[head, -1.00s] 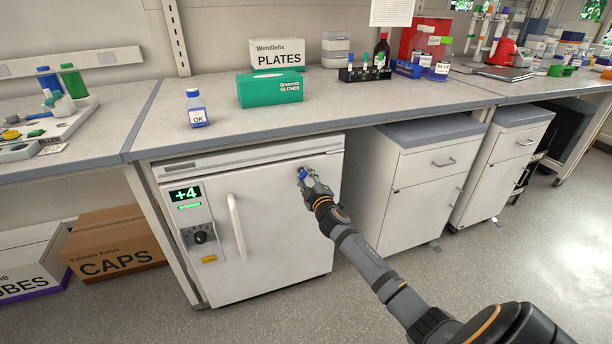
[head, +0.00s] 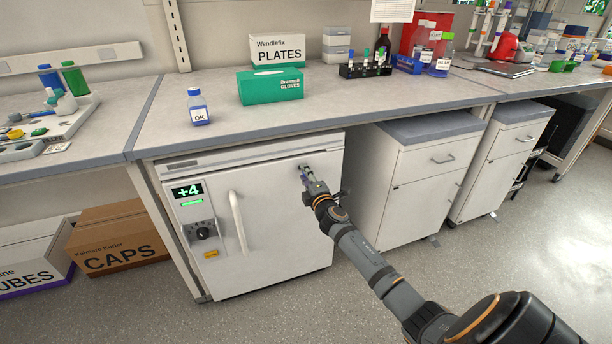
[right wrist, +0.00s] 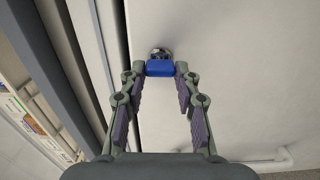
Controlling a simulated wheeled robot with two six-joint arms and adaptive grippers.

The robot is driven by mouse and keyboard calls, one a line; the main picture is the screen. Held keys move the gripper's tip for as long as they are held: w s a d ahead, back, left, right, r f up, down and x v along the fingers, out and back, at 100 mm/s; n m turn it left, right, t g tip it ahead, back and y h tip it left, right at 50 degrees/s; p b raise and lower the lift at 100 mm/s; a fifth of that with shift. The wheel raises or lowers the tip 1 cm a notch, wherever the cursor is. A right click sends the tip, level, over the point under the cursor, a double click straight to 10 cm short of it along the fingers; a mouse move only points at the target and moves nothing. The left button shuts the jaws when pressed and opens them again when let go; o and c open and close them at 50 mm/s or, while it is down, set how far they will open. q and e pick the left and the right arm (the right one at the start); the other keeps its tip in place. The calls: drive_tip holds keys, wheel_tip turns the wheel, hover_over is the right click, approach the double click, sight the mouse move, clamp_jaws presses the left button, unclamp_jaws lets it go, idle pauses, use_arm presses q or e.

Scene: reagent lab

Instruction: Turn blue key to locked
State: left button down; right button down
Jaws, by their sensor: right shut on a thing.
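The blue key (right wrist: 160,68) sits in a round metal lock (right wrist: 159,52) near the edge of the white fridge door (head: 280,240). In the right wrist view its blue head lies between the fingertips of my right gripper (right wrist: 160,71), which is shut on it. In the head view my right gripper (head: 307,179) is at the upper right of the door, and its fingers mostly hide the key. Any lock markings are hidden or too small to read. My left gripper is not in view.
The fridge has a vertical handle (head: 237,225) and a panel reading +4 (head: 187,191). The bench top (head: 330,105) runs just above. A grey drawer cabinet (head: 425,190) stands to the right. Open floor lies in front.

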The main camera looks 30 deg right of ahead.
idle(0.4)
drive_tip(key=c, duration=1)
unclamp_jaws()
drive_tip(key=shift+a, duration=0.1)
drive_tip(key=shift+o, duration=0.2)
drive_tip(key=v, duration=1.2)
